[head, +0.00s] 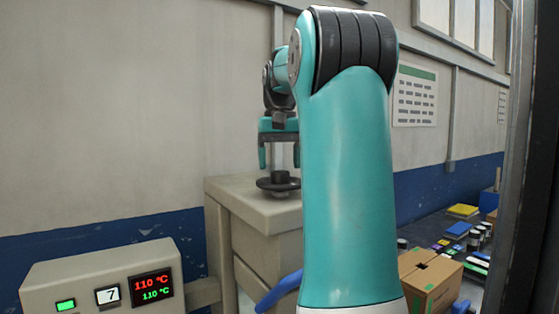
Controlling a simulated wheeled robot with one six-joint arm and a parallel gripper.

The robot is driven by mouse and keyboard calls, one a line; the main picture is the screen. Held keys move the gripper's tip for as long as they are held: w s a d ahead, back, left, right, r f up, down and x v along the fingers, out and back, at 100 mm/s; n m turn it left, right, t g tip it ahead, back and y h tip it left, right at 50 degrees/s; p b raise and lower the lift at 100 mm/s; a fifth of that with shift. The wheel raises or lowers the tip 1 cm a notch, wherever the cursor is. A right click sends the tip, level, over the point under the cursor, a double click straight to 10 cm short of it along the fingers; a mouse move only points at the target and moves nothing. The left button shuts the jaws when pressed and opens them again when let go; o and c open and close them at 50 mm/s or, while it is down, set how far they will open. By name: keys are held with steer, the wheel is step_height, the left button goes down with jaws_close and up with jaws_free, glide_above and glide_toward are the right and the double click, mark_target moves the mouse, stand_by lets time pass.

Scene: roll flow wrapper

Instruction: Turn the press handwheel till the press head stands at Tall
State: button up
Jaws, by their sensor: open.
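The dark handwheel (279,183) lies flat on top of a beige machine housing (250,200), with a knob-like hub at its middle. My gripper (280,158) hangs above it, fingers pointing down, open and empty. The teal fingers stand on either side of the wheel's hub, with their tips a little above the rim as far as I can tell. No press head and no height scale with a Tall mark can be made out; my teal arm hides much of the middle of the view.
A control box (105,280) at lower left shows 7 and 110 °C. A blue curved bar (278,292) is partly behind my arm. A cardboard box (430,280) and a dark table (410,232) with small goods are at right. A dark post (518,170) stands at far right.

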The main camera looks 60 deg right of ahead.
mark_target(280, 172)
step_height(280, 172, up, 15)
steer(key=p, duration=1.4)
steer(key=shift+r, duration=0.1)
